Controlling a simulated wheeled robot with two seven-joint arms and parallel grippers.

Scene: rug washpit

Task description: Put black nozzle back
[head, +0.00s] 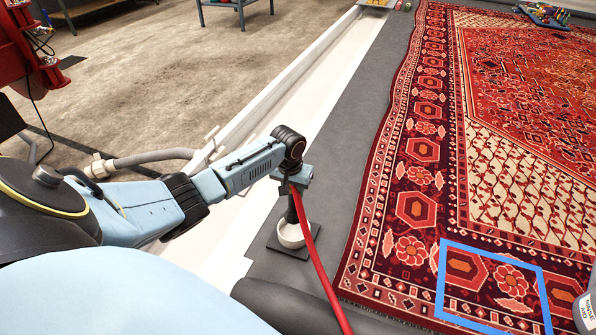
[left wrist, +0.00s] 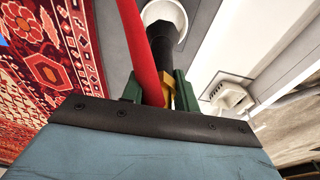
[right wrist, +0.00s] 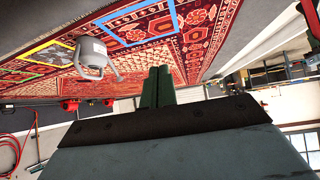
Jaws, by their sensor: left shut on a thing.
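The black nozzle (head: 292,211) hangs roughly upright under my left gripper (head: 293,180), with its lower end at the white cup-shaped holder (head: 290,238). The left gripper is shut on it. In the left wrist view, the green fingers (left wrist: 158,90) close around its brass-coloured fitting, and the black nozzle (left wrist: 164,45) points at the white holder (left wrist: 163,12). I cannot tell how deep its tip sits in the holder. A red hose (head: 318,255) runs from it toward me. My right gripper (right wrist: 158,78) shows only in the right wrist view, fingers together and empty.
The holder stands on a dark square plate on the grey floor, beside a white channel (head: 300,110). A patterned red rug (head: 415,210) lies to the right, with a blue square outline (head: 492,257) on it. A white-grey jug (right wrist: 91,57) stands on the rug.

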